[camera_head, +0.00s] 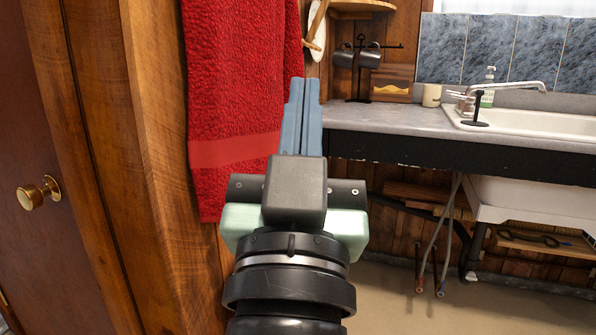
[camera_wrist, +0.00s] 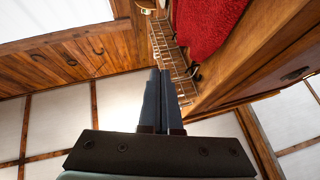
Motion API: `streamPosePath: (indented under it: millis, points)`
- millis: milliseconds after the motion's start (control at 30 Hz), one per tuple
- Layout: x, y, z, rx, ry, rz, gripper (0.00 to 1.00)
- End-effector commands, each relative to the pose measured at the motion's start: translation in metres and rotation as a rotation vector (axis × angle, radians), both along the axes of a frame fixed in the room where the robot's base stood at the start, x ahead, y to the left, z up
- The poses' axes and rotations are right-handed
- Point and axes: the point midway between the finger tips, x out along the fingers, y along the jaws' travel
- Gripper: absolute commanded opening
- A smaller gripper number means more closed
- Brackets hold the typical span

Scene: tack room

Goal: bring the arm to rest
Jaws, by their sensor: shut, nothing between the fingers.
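My gripper (camera_head: 299,112) points up and away from me in the head view, in front of the red towel's right edge and the counter's left end. Its two blue-grey fingers are together with nothing between them. In the wrist view my gripper (camera_wrist: 160,80) also shows its fingers closed side by side, with light wall panels and wood trim behind them. My arm below the wrist is cut off by the bottom of the head view.
A red towel (camera_head: 235,90) hangs close on the left, beside a wooden door with a brass knob (camera_head: 38,193). A grey counter (camera_head: 390,118) with a white sink (camera_head: 540,122) lies to the right. Mugs (camera_head: 369,56) hang at the back. Open floor (camera_head: 400,300) shows below the counter.

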Motion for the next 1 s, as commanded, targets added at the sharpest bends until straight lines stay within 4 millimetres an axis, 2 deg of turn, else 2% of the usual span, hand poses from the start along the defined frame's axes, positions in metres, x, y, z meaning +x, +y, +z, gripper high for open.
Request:
streamPosePath:
  millis: [33,100,133,200,1000]
  points:
    - [-0.027,0.0,0.033,-0.016,-0.098,0.013,0.0]
    - [-0.066,0.003,0.07,-0.048,-0.228,0.034,0.0]
    - [-0.071,0.004,0.088,-0.055,-0.244,0.038,0.0]
    - [-0.064,0.004,0.116,-0.051,-0.221,0.039,0.0]
    - [-0.062,0.005,0.36,-0.048,-0.214,0.041,0.0]
